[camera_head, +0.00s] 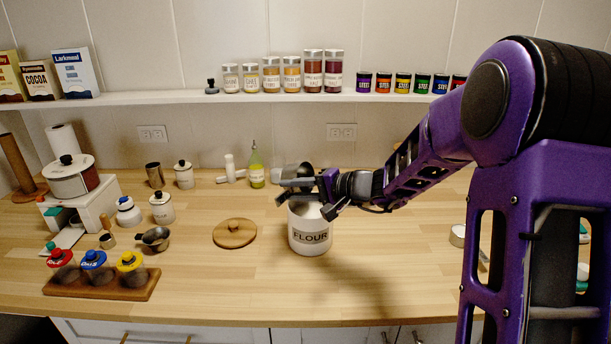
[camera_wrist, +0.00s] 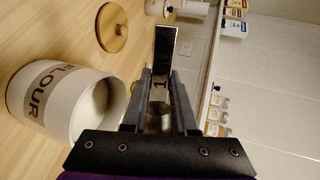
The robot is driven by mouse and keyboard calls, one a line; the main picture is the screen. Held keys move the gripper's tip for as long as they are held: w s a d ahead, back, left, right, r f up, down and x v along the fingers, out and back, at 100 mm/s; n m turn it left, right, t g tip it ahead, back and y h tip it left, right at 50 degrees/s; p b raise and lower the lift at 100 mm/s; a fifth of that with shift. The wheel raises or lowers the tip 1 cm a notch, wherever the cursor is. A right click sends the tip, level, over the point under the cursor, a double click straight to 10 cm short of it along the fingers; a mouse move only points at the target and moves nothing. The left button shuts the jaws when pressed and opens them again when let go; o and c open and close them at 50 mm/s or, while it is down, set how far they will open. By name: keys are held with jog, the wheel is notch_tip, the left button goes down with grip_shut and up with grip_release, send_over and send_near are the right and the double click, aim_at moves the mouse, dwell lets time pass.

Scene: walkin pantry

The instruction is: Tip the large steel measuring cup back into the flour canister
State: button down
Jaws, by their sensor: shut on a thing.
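The white flour canister (camera_head: 311,245), labelled FLOUR, stands open on the counter. In the wrist view the canister (camera_wrist: 42,112) is at the left, its mouth facing the camera; its contents are hard to make out. My gripper (camera_head: 284,192) is over the canister's rim and shut on the steel measuring cup (camera_head: 304,169).
The round wooden lid (camera_head: 235,234) lies left of the canister. A green bottle (camera_head: 256,173) stands behind. The counter in front of the canister is clear.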

jog(key=shift+w+a+r+g+h, duration=0.15)
jog(key=shift+a+r+g+h, duration=0.1)
jog(key=shift+g+h, duration=0.35)
jog(key=shift+a, duration=0.1)
jog(key=h, duration=0.1)
jog(key=g+h, duration=0.1)
jog(key=h, duration=0.1)
jog(key=a+g+h, duration=0.1)
jog(key=h, duration=0.1)
jog(key=shift+w+r, duration=0.3)
jog(key=shift+w, duration=0.05)
